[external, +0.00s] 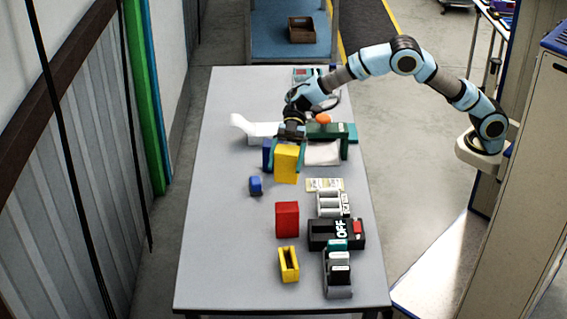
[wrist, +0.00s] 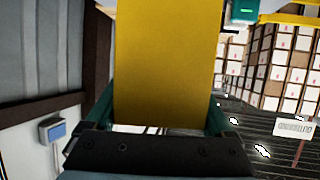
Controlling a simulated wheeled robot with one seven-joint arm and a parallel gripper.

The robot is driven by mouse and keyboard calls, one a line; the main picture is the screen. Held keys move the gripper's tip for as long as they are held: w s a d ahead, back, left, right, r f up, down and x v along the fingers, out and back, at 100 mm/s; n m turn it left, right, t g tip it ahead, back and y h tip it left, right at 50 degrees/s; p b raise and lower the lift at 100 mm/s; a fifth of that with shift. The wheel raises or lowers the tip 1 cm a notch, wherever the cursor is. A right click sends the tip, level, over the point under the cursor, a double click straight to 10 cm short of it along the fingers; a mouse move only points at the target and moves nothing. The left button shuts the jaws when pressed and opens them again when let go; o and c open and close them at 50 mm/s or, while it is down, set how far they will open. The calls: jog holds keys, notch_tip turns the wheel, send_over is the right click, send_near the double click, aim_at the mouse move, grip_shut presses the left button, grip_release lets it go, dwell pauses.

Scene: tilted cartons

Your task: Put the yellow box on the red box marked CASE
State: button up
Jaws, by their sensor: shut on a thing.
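The yellow box (external: 286,164) is held upright between the green fingers of my gripper (external: 287,157). In the wrist view the yellow box (wrist: 166,65) fills the middle, with a finger of my gripper (wrist: 160,120) on each side. The red box (external: 287,219) stands on the table, nearer the camera than the held box and apart from it. No CASE marking can be read on its visible faces. My gripper seems to hold the yellow box above the table, but its exact height cannot be told.
A black OFF box (external: 322,241) and a grey tray (external: 338,292) are on the right. The table's left side (external: 222,230) is clear.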

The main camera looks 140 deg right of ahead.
jog(key=w+a+r+m+t+h+p, duration=0.1)
jog(key=w+a+r+m+h+p, duration=0.1)
jog(key=w+a+r, duration=0.35)
notch_tip(320, 180, down, 10)
jog(key=p, duration=0.1)
jog(key=shift+w+d+r+p, duration=0.15)
jog(key=shift+w+d+p, duration=0.05)
jog(key=shift+w+p, duration=0.1)
jog(key=o, duration=1.2)
jog(key=shift+o, duration=0.2)
